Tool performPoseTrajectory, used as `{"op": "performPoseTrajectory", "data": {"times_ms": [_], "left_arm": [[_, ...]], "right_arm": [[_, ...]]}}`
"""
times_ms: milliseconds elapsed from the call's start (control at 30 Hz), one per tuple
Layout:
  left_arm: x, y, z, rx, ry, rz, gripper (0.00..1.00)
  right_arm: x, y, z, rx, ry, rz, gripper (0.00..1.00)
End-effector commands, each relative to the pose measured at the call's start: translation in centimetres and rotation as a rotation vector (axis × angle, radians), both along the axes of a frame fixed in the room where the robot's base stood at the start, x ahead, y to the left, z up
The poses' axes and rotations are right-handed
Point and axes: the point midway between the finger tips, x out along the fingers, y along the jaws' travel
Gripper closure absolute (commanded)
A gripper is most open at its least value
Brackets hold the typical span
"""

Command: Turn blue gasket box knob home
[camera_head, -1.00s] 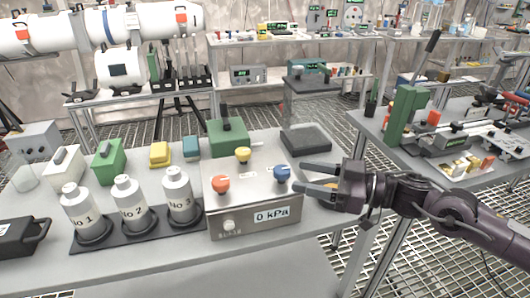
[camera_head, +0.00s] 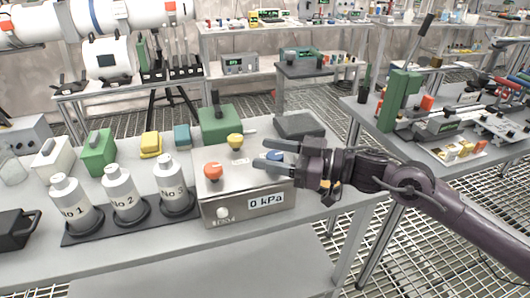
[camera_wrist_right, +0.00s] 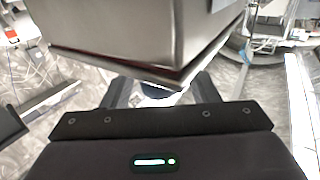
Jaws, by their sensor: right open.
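A steel box (camera_head: 225,192) with a "0 kPa" label stands on the bench. Its top carries an orange-red knob (camera_head: 213,171), a yellow knob (camera_head: 236,141) and a blue knob (camera_head: 275,155) near the right edge. My right gripper (camera_head: 270,154) reaches in from the right, open, its fingers on either side of the blue knob. The knob is partly hidden by the fingers; contact cannot be told. In the right wrist view the box (camera_wrist_right: 130,35) fills the top, and a dark blue piece shows between the fingers (camera_wrist_right: 160,92). My left gripper is not in view.
Bottles in a dark rack (camera_head: 122,192) stand left of the box. A green box (camera_head: 220,122) is behind it, and a dark flat block (camera_head: 299,126) lies behind my right gripper. A second bench with a green press (camera_head: 399,105) stands right.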

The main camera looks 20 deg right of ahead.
Motion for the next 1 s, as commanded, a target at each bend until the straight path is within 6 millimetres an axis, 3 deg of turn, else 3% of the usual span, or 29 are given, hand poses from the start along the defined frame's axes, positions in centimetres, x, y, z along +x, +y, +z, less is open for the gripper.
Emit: {"op": "performPoseTrajectory", "data": {"times_ms": [200, 500, 833, 1000], "left_arm": [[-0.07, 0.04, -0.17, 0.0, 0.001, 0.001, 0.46], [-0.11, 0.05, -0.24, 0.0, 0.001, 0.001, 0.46], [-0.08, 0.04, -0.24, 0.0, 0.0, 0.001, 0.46], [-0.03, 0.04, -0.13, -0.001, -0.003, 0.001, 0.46]], "right_arm": [[0.64, 1.18, 0.11, -0.001, -0.002, 0.002, 0.46], [0.71, 1.31, 0.01, -0.003, -0.001, 0.002, 0.46], [0.7, 1.3, 0.02, -0.002, -0.001, 0.002, 0.88], [0.7, 1.3, 0.05, -0.002, 0.0, -0.004, 0.91]]}}
